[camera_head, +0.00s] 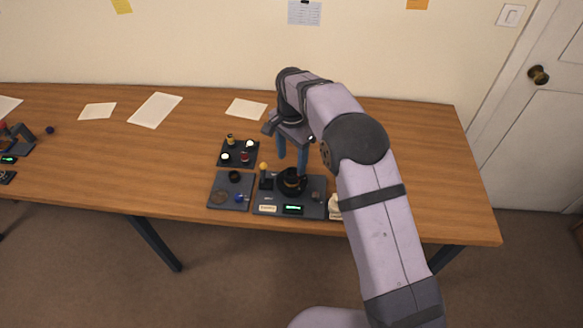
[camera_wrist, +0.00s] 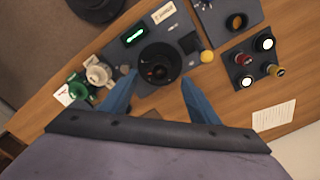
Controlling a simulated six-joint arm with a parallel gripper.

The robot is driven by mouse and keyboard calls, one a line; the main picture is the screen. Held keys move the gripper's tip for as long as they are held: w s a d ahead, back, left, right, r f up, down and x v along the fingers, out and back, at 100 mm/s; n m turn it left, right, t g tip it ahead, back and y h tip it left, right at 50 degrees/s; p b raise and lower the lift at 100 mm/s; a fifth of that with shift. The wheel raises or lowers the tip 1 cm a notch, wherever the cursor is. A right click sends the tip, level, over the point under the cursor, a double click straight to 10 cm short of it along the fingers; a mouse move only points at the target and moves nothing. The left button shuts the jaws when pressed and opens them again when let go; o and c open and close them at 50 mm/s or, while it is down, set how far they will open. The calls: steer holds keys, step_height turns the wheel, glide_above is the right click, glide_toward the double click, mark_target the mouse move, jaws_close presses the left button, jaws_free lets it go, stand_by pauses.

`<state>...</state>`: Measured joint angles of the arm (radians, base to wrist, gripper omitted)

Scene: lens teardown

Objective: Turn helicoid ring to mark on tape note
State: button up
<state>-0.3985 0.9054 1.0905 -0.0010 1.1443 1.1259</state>
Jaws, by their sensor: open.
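The black lens with its helicoid ring (camera_head: 291,182) stands on a dark grey base plate (camera_head: 318,208) near the table's front edge. In the wrist view the lens (camera_wrist: 159,63) shows from above as black concentric rings. A pale label, perhaps the tape note (camera_head: 268,209), lies on the plate's front left; it also shows in the wrist view (camera_wrist: 163,12). Its writing is too small to read. My gripper (camera_head: 293,166) is open and empty above and behind the lens. In the wrist view its blue fingers (camera_wrist: 160,92) are spread apart, with the lens beyond them.
A green-lit display (camera_head: 292,209) and a yellow-topped post (camera_head: 264,167) are on the plate. A tray with several small parts (camera_head: 223,148) and another tray (camera_head: 217,203) stand left. Papers (camera_head: 155,110) lie behind; the table's right is clear.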

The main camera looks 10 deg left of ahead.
mark_target(291, 173)
steer(key=shift+f+p, duration=0.85)
steer(key=shift+f, duration=1.75)
steer(key=c, duration=1.1)
